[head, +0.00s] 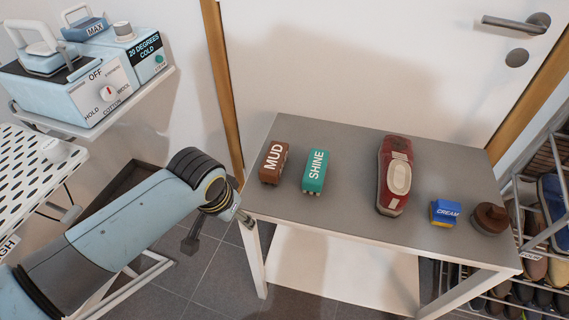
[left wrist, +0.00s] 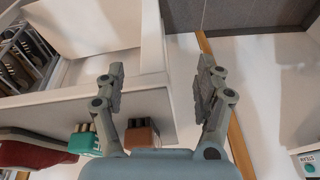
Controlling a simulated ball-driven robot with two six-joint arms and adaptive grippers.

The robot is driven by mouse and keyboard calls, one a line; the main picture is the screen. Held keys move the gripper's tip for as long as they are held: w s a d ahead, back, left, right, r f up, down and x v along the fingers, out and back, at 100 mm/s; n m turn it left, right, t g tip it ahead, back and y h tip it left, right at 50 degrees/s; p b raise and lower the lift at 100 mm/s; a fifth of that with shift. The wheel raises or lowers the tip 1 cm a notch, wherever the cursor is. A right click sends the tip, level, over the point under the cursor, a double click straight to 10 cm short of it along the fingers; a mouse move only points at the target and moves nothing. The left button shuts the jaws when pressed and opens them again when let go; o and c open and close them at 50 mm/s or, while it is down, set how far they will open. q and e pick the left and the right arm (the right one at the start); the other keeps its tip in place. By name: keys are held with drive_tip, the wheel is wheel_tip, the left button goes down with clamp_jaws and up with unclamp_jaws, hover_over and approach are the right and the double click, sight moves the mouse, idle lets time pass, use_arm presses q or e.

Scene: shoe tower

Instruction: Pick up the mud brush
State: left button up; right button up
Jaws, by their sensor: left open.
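The mud brush (head: 274,162) is a brown block with MUD in white on its top. It lies at the left end of the grey table, beside the teal SHINE brush (head: 315,171). My left gripper (head: 218,228) is open and empty, off the table's left edge, to the lower left of the mud brush and apart from it. In the left wrist view the open fingers (left wrist: 163,70) show, with the mud brush (left wrist: 141,137) low between them, nearer the left finger and partly hidden. My right gripper is not in view.
The grey table (head: 345,212) also holds a red shoe (head: 395,177), a blue CREAM box (head: 445,212) and a brown round item (head: 489,219). A shoe rack (head: 540,255) stands at right. An ironing station (head: 85,80) and white perforated board (head: 25,170) are at left.

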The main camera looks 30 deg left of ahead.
use_arm(q)
drive_tip(key=w+d+r+n+t+p, duration=0.1)
drive_tip(key=w+r, duration=0.3)
drive_tip(key=r, duration=0.3)
drive_tip(key=w+r+p, duration=0.1)
drive_tip(key=w+r, duration=0.3)
drive_tip(key=r, duration=0.2)
drive_tip(key=n, duration=0.1)
approach(275, 155)
drive_tip(key=shift+w+a+f+b, duration=0.1)
drive_tip(key=shift+w+a+b, duration=0.05)
drive_tip(key=shift+a+b, duration=0.2)
drive_tip(key=b+x, duration=0.1)
drive_tip(key=x, duration=0.3)
drive_tip(key=shift+w+f, duration=0.2)
drive_tip(key=shift+f, duration=0.15)
drive_tip(key=x, duration=0.5)
drive_tip(key=shift+s+d+f+b, duration=0.1)
drive_tip(key=shift+d+f+b, duration=0.05)
drive_tip(key=shift+d+b, duration=0.2)
drive_tip(key=shift+a+f, duration=0.15)
drive_tip(key=shift+f, duration=0.2)
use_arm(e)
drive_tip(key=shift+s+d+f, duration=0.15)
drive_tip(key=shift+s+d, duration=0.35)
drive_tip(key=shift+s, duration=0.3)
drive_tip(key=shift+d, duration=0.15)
